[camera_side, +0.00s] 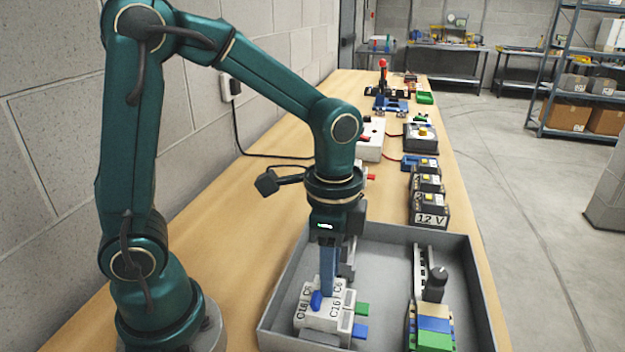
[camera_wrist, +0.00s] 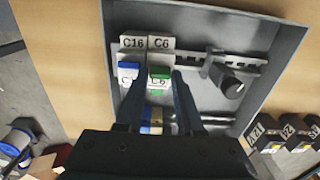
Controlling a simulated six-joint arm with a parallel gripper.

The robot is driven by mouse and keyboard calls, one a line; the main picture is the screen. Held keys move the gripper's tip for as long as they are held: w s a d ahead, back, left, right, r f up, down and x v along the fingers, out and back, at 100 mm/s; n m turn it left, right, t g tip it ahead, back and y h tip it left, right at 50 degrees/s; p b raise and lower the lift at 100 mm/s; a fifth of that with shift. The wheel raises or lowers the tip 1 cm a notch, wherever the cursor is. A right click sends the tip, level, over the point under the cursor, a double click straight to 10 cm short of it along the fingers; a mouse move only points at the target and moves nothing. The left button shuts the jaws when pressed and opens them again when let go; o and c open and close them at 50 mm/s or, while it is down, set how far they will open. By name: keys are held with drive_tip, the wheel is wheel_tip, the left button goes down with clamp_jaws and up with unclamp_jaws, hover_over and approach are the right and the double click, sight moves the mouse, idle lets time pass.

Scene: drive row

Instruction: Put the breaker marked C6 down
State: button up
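The breaker marked C6 (camera_wrist: 161,43) is white with a green lever. It also shows in the side view (camera_side: 340,287). My gripper (camera_wrist: 158,78) points down in the grey tray (camera_side: 381,236), with one finger on each side of this breaker's raised middle, and looks shut on it. The breaker looks upright and level with its white neighbour marked C16 (camera_wrist: 133,43), which has a blue lever and stands close beside it, nearer in the side view. The mounting rail (camera_wrist: 195,57) runs beyond the C6. The underside is hidden, so I cannot tell whether the breaker is seated.
The tray walls stand around the work. The tray floor between the rails is mostly clear.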

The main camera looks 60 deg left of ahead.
wheel_tip(320, 180, up, 4)
drive_tip(key=shift+s+d+r, duration=0.1)
drive_tip(key=shift+s+r, duration=0.15)
drive_tip(key=shift+r, duration=0.45)
drive_tip(key=s+a+r+n+t, duration=0.2)
drive_tip(key=s+n+t, duration=0.3)
drive_tip(key=n, duration=0.3)
drive_tip(key=shift+s+a, duration=0.25)
drive_tip(key=shift+s, duration=0.15)
drive_tip(key=shift+o, duration=0.9)
drive_tip(key=shift+s+n, duration=0.1)
drive_tip(key=shift+n, duration=0.3)
drive_tip(key=o, duration=0.4)
drive_tip(key=shift+a+t, duration=0.1)
drive_tip(key=shift+t, duration=0.2)
drive_tip(key=shift+o, duration=0.2)
